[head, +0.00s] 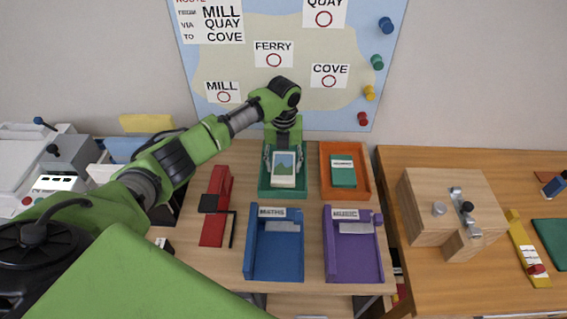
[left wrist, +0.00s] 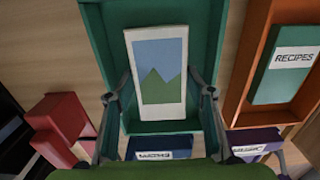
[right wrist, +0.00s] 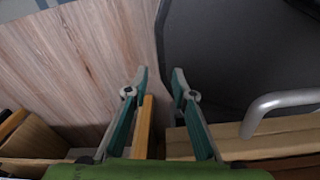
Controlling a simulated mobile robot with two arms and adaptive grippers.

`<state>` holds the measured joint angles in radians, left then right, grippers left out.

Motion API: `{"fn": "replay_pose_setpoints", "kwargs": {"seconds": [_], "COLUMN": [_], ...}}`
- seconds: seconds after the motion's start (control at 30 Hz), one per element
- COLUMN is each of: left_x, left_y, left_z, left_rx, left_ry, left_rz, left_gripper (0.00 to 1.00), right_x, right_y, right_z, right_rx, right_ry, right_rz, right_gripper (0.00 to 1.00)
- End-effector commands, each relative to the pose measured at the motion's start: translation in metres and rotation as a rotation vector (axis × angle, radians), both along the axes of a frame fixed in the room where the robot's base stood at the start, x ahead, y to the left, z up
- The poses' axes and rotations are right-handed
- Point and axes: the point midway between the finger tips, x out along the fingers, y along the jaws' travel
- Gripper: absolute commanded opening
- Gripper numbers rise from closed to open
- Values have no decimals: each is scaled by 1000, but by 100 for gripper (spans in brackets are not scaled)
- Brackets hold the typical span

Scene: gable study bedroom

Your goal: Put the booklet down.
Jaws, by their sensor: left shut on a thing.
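The booklet (head: 283,168) is a white-bordered card with a picture of green mountains under a blue sky. It is over the green tray (head: 265,188), and it also shows in the left wrist view (left wrist: 158,100). My left gripper (head: 283,158) reaches down from above with one finger on each side of the booklet and is shut on it. I cannot tell whether the booklet touches the tray floor. My right gripper (right wrist: 161,75) shows only in the right wrist view, with a gap between its fingertips and nothing held.
An orange tray (head: 364,172) with a green recipes booklet (head: 343,171) stands just right. Blue (head: 262,273) and purple (head: 368,268) trays are in front. A red object (head: 213,228) lies to the left. The map board (head: 318,55) is behind. A wooden block fixture (head: 445,205) stands further right.

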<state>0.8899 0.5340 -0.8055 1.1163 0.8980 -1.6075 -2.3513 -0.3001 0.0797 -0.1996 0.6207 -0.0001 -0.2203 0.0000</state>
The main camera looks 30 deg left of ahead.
Motion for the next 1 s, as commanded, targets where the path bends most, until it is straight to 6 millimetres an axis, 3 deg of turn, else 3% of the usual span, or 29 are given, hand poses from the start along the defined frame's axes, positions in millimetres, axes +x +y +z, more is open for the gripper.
{"fn": "replay_pose_setpoints", "kwargs": {"seconds": [0.07, 0.1, 0.13, 0.57, 1.0], "left_x": [0, 0, 0, 1, 1], "left_y": [0, 0, 0, 0, 0], "left_z": [-3, -3, -3, 7, 94], "left_rx": [0, 0, 0, -1, 0], "left_ry": [1, 1, 1, -3, -4], "left_rz": [0, 0, 0, 0, -1], "left_gripper": [27, 55, 56, 56, 56], "right_x": [0, 0, 0, 0, 0], "right_y": [0, 0, 0, 0, 0], "right_z": [-1, -1, -1, 0, -7], "right_rx": [0, 0, 0, 0, 1], "right_ry": [0, 0, 0, 0, 0], "right_rz": [0, 0, 0, 0, 0], "right_gripper": [24, 24, 24, 24, 24]}}
